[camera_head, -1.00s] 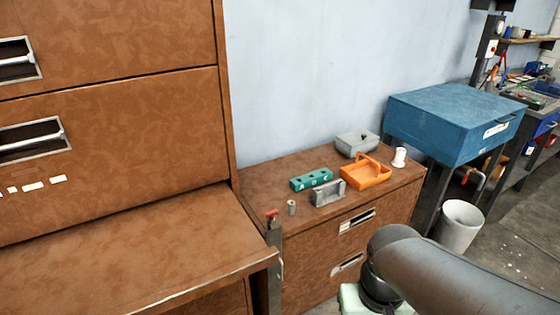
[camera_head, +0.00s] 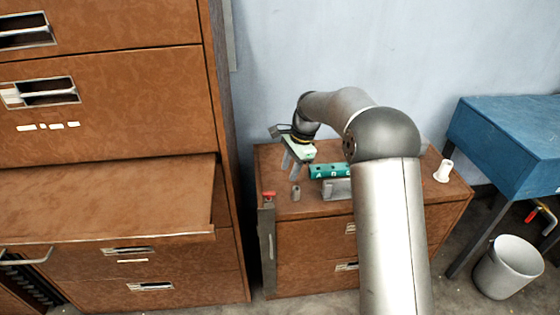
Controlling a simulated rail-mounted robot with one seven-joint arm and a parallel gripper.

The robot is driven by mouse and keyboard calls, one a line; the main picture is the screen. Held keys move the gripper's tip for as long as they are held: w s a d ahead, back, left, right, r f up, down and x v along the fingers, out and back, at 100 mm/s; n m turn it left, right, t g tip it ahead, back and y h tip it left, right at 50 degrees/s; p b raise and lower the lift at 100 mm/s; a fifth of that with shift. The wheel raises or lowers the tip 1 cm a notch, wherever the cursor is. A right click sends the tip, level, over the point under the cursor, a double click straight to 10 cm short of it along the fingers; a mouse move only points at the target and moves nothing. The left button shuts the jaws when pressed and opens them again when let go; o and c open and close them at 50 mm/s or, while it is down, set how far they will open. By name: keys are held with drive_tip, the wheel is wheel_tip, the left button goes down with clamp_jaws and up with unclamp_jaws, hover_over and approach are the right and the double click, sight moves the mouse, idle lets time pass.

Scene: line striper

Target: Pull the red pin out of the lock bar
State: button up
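The red pin (camera_head: 268,194) sits at the top of the grey lock bar (camera_head: 267,246), which stands upright at the front left corner of the low brown cabinet. Only its red head shows. My gripper (camera_head: 290,170) is above the cabinet top, up and to the right of the red pin and apart from it. Its two fingers point down with a gap between them, and I see nothing held.
A small grey cylinder (camera_head: 296,193) stands just right of the pin. A green block with holes (camera_head: 328,171) and a grey block (camera_head: 338,189) lie farther right. A white spool (camera_head: 443,171) stands at the right. The tall brown cabinet (camera_head: 120,110) rises on the left.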

sight(269, 192)
drive_tip(key=shift+w+a+f+m+y+b, duration=0.2)
drive_tip(key=shift+w+a+f+m+b, duration=0.7)
drive_tip(key=shift+f, duration=1.75)
drive_tip(key=shift+w+a+f+m+y+b, duration=0.2)
drive_tip(key=shift+w+a+f+m+b, duration=0.35)
drive_tip(key=shift+w+a+f, duration=1.4)
drive_tip(key=shift+w+a+f+m+y+b, duration=0.3)
drive_tip(key=shift+f+m+b, duration=0.4)
drive_tip(key=shift+f, duration=2.6)
drive_tip(key=shift+a, duration=0.1)
drive_tip(key=shift+c, duration=0.3)
clamp_jaws()
